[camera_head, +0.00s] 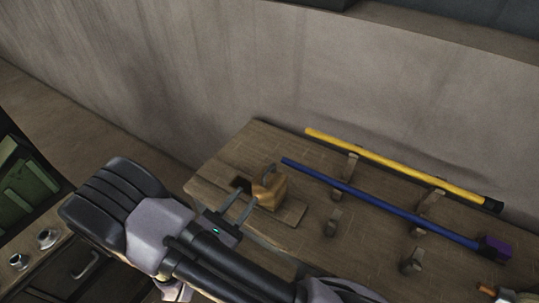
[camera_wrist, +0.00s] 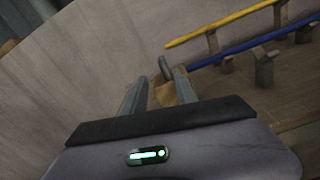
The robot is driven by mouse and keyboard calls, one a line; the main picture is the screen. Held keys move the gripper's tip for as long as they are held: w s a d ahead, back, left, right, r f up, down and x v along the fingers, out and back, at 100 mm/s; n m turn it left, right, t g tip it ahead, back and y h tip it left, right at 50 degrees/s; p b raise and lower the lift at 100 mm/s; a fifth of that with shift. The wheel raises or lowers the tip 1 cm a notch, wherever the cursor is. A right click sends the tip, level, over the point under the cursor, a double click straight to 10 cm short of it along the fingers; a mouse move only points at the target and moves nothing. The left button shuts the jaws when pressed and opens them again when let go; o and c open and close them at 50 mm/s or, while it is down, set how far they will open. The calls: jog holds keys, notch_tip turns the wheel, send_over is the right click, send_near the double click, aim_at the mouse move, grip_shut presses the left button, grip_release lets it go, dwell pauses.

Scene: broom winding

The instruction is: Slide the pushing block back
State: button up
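The pushing block (camera_head: 272,190) is a light wooden block with a small grey handle on top, at the left part of the wooden table (camera_head: 222,165). It lies beside a dark slot in the tabletop. My gripper (camera_head: 247,198) is at the block's near left side, with its two grey fingers apart. In the wrist view the fingers (camera_wrist: 158,88) are spread, and the block (camera_wrist: 165,92) with its upright handle (camera_wrist: 165,68) shows between and beyond them. The fingers hide part of the block. I cannot tell whether a finger touches it.
A blue rod (camera_head: 380,202) with a purple end and a yellow rod (camera_head: 400,168) rest on wooden posts to the right of the block. A concrete wall (camera_head: 300,70) stands behind the table. A drawer cabinet (camera_head: 75,270) is at the lower left.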

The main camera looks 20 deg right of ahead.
aim_at(274, 163)
jog(key=b+x, duration=0.3)
jog(key=x, duration=1.3)
jog(key=shift+s, duration=0.15)
grip_shut()
dwell(0.5)
